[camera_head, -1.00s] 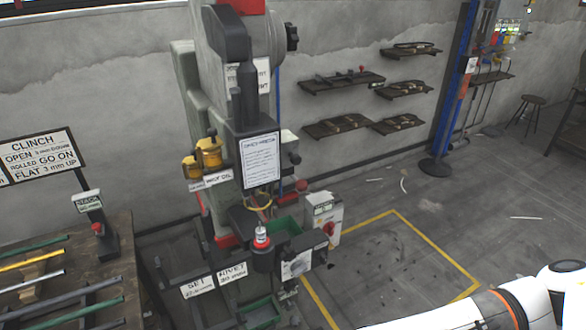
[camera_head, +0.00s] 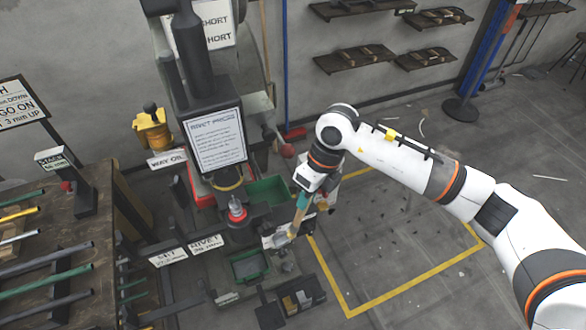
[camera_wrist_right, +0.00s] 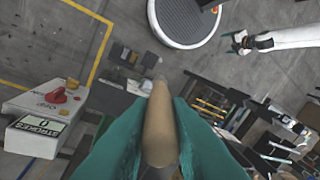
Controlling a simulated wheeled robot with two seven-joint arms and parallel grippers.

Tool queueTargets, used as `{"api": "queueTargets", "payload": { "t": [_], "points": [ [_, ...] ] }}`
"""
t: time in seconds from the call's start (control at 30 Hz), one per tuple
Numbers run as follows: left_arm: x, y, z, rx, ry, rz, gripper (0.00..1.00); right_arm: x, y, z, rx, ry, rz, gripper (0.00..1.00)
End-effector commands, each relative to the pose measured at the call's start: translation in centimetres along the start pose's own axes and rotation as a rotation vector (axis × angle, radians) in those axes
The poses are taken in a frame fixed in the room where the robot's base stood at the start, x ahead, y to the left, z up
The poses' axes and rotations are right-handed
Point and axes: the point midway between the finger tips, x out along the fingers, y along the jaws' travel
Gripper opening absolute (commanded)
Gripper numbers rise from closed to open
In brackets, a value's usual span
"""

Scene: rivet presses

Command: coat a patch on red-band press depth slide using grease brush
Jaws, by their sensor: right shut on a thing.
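My right gripper (camera_head: 303,200) has teal fingers shut on a tan brush handle (camera_head: 299,218), held tilted with its lower end down at the front of the press. In the right wrist view the handle (camera_wrist_right: 160,125) stands between the teal fingers; its far end is small and its bristles are unclear. The press (camera_head: 203,97) stands at centre, with a red part low on its body. Its depth slide cannot be picked out for certain; the brush end overlaps small grey parts beside the spindle (camera_head: 237,210). My left gripper (camera_wrist_right: 238,42) shows small in the right wrist view, apart from the press.
A rack table with bars (camera_head: 60,262) stands at left. Yellow oil cups (camera_head: 151,130) sit on the press's left. A green bin (camera_head: 249,266) and a dark tray (camera_head: 293,298) lie low in front.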

Motion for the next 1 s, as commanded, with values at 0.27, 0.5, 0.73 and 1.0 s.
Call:
{"api": "queueTargets", "payload": {
  "t": [0.27,0.5,0.73,1.0],
  "points": [
    [-0.6,-0.4,2.6,-0.004,-0.039,-0.005,0.81,-2.6,-0.8,-3.4,0.476,0.212,0.079,0.00],
    [-0.8,-0.6,3.1,-0.005,-0.046,-0.007,0.81,-3.6,-0.8,-4.7,0.663,0.292,0.126,0.00],
    [-0.3,-0.7,2.1,-0.005,-0.032,-0.008,0.81,-2.8,-0.5,-4.6,0.684,0.298,0.131,0.00],
    [1.1,-0.4,1.8,-0.003,-0.028,-0.005,0.81,-0.3,0.1,-4.3,0.684,0.296,0.131,0.00]
  ]
}}
